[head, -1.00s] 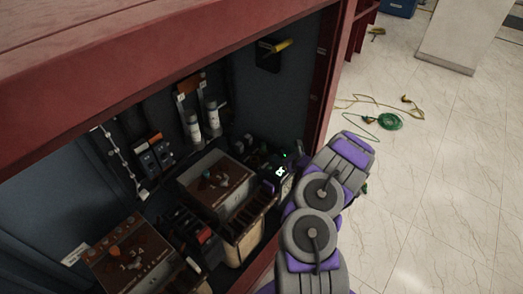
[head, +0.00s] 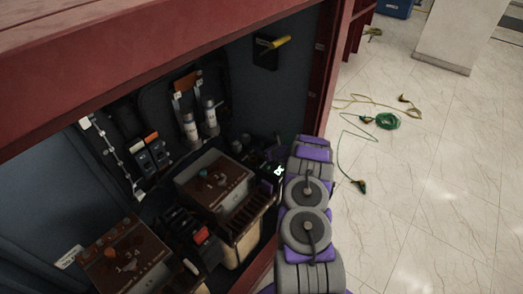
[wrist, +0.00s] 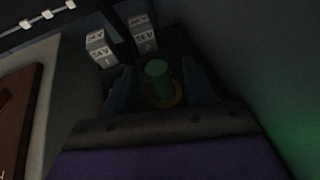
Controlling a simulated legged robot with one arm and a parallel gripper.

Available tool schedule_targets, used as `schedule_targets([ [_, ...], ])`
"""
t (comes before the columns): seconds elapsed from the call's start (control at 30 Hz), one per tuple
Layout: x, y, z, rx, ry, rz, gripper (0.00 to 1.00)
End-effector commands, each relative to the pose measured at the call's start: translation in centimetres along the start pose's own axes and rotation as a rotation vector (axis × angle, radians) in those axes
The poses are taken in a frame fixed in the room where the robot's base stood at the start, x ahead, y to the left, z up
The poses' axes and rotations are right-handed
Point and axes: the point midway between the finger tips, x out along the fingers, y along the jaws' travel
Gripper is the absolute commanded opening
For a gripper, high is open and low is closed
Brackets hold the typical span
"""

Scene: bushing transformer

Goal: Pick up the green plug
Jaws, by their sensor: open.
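In the wrist view, a green cylinder (wrist: 157,72), which looks like the green plug, stands on a yellowish ring, dim and in shadow. My gripper (wrist: 160,85) is open, with one dark bluish finger on each side of it. Gaps show between the fingers and the green piece, so I see no firm hold. In the head view, my arm covers the right end of the cabinet opening, and the gripper's fingers and this green piece cannot be made out.
The red cabinet frame (head: 317,90) stands close beside my arm. Inside are a brown-topped transformer box (head: 215,180), another brown-topped box (head: 125,255) and a yellow handle (head: 280,41). Two 24V-marked white blocks (wrist: 99,47) stand behind the fingers. A green cable coil (head: 387,121) lies on the floor.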

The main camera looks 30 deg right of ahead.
Motion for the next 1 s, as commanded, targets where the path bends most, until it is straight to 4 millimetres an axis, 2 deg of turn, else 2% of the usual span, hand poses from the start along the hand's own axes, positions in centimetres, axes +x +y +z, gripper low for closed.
schedule_targets([
  [0.27, 2.6, -0.1, -0.1, -0.001, 0.001, 0.0, 0.55],
  [0.57, 2.9, 0.0, 0.0, 0.001, 0.001, 0.001, 0.55],
  [1.0, 2.9, -0.1, 0.0, 0.001, 0.001, 0.001, 0.14],
])
